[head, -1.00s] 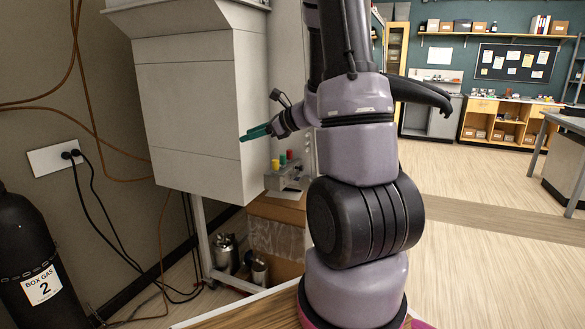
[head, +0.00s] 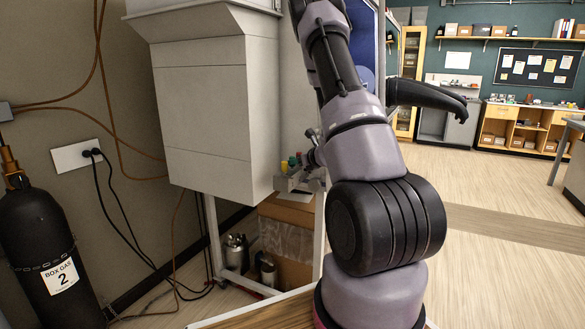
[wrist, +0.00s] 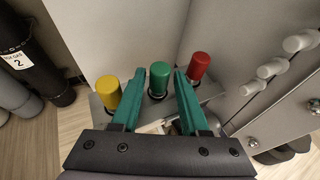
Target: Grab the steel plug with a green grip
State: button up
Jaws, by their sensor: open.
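The plug with the green grip (wrist: 159,72) stands in a grey holder (wrist: 212,92), between a yellow-gripped plug (wrist: 109,92) on the left and a red-gripped plug (wrist: 199,66) on the right. In the head view the holder (head: 290,183) sits beside the grey cabinet, and my arm hides most of the gripper.
The large grey cabinet (head: 200,110) stands close to the holder. Pale knobs (wrist: 270,68) stick out of a panel at the right of the wrist view. A black gas cylinder (head: 45,250) stands at the far left. Open floor (head: 480,200) lies to the right.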

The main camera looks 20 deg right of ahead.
jog(key=x, duration=0.4)
jog(key=shift+w+a, duration=0.1)
jog(key=shift+w, duration=0.2)
jog(key=shift+r, duration=0.1)
grip_shut()
jog(key=shift+r, duration=0.1)
